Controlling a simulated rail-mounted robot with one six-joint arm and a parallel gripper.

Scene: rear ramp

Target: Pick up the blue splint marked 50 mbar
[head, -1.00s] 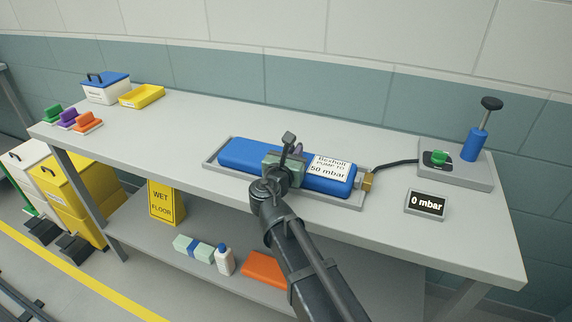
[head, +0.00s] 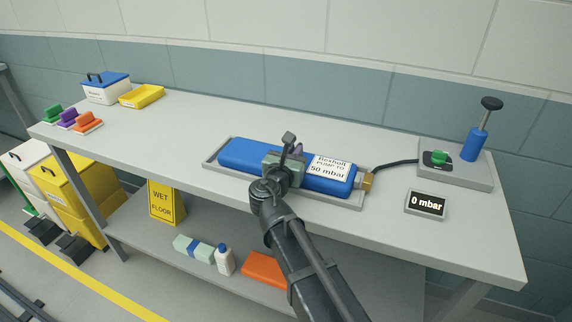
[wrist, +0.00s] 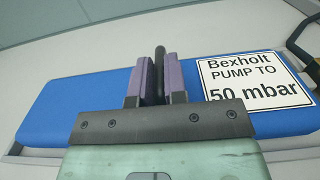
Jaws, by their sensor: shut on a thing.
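The blue splint (head: 243,154) lies in a shallow grey tray (head: 213,164) on the bench. Its white label reads "Bexholt PUMP TO 50 mbar". In the wrist view the splint (wrist: 75,105) spans the picture, with the label to the right of my fingers. My gripper (wrist: 154,78) is over the splint's middle, its two purple fingers shut on a dark upright grip there. My gripper (head: 297,152) hides part of the splint in the head view. The splint appears to rest in its tray.
A hose (head: 395,162) runs from a brass fitting (head: 367,182) at the splint's right end to the pump base (head: 465,176). A display (head: 427,204) reads "0 mbar". A yellow tray (head: 142,96), lidded box (head: 106,90) and coloured clips (head: 68,118) stand at left.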

